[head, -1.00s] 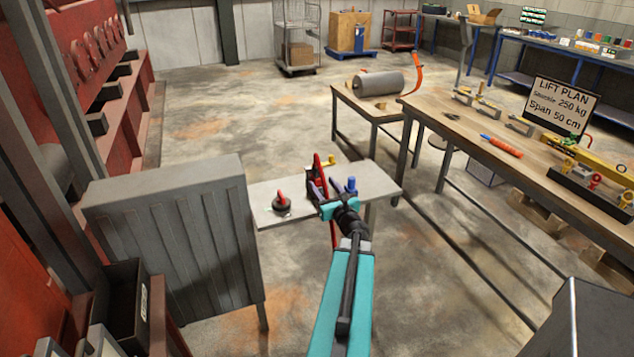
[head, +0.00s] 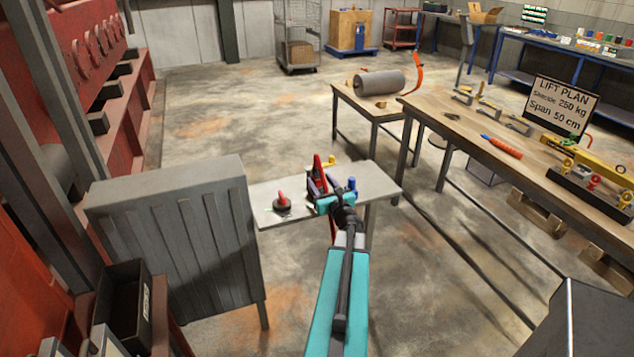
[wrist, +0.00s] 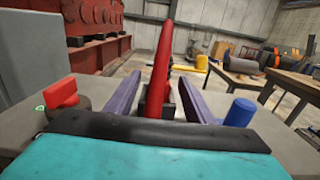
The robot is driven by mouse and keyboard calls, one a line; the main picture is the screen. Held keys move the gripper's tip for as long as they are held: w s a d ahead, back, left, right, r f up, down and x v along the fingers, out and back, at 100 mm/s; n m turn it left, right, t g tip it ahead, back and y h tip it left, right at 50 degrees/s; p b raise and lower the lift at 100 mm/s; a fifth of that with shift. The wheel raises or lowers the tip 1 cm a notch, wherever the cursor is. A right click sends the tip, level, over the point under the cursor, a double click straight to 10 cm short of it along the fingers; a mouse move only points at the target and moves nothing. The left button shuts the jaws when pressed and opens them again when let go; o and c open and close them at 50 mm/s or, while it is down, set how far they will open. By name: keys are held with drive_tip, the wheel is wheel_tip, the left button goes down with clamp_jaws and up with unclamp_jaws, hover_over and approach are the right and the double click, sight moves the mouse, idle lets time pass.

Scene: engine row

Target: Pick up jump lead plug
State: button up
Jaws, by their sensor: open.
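A red lead or handle (wrist: 163,62), which I take to be the jump lead plug, rises from a dark block (wrist: 145,103) on the small grey table (head: 375,180). In the head view the same red piece (head: 317,163) stands upright at the middle of that table. My gripper (wrist: 158,88) is open, its two purple-grey fingers on either side of the red piece and dark block. I cannot tell whether a finger touches them. The lower part is hidden behind my gripper's dark front edge.
A red knob on a dark round base (head: 283,202) stands left of my gripper. A grey cabinet (head: 180,230) borders the table's left.

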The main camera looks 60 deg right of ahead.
sight(320, 180)
drive_tip(key=shift+p+x, duration=0.65)
drive_tip(key=shift+x, duration=1.15)
clamp_jaws()
